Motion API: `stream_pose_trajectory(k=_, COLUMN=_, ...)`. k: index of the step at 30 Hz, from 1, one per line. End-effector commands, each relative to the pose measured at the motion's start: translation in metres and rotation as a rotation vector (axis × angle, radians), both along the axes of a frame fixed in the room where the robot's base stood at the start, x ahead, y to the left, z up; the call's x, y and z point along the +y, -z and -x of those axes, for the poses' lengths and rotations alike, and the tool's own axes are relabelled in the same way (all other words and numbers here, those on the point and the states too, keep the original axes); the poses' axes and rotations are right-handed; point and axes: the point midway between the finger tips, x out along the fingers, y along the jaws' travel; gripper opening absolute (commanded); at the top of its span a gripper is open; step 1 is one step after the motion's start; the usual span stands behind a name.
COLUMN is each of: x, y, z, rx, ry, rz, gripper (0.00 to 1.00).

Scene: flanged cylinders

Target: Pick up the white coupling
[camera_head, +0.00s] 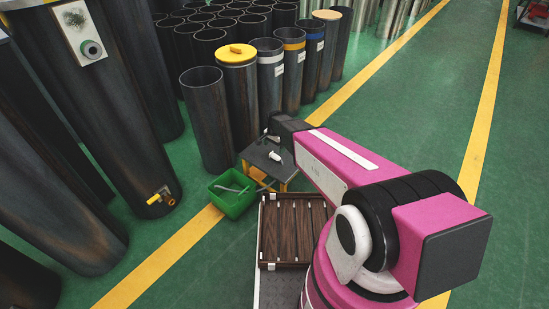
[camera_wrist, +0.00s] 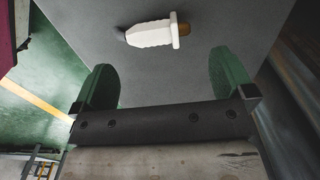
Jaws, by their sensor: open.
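The white coupling (camera_wrist: 152,34) lies on its side on a dark grey tabletop (camera_wrist: 190,75) in the wrist view. It has a ribbed white body, a dark end at left and a brownish-orange collar at right. My gripper (camera_wrist: 170,75) is open and empty, its two green fingers apart, with the coupling beyond the fingertips and not touched. In the head view a small white piece (camera_head: 275,156), seemingly the coupling, lies on the small dark table (camera_head: 262,168). My arm's end reaches over that table, and the gripper fingers are hard to make out there.
A green bin (camera_head: 233,196) with a grey tool inside stands on the floor left of the table. Another item (camera_head: 268,137) lies at the table's back. Tall dark cylinders (camera_head: 206,120) stand close behind. A brown slatted tray (camera_head: 290,232) is in front. Open floor lies to the right.

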Motion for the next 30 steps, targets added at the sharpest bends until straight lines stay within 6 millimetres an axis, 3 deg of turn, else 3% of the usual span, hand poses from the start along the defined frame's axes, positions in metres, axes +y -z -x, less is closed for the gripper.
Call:
stream_pose_trajectory(k=3, x=0.000, y=0.015, z=-0.001, rx=0.000, ry=0.000, rz=0.000, gripper=1.00)
stream_pose_trajectory(k=11, x=0.000, y=0.034, z=0.001, rx=0.001, ry=-0.001, rz=0.001, gripper=1.00)
stream_pose_trajectory(k=18, x=-0.001, y=0.066, z=0.002, rx=0.000, ry=-0.001, rz=0.000, gripper=1.00)
stream_pose_trajectory(k=26, x=-0.001, y=0.069, z=0.003, rx=-0.001, ry=-0.001, rz=0.000, gripper=1.00)
stream_pose_trajectory(k=30, x=-0.001, y=0.069, z=0.003, rx=-0.001, ry=-0.001, rz=0.000, gripper=0.59)
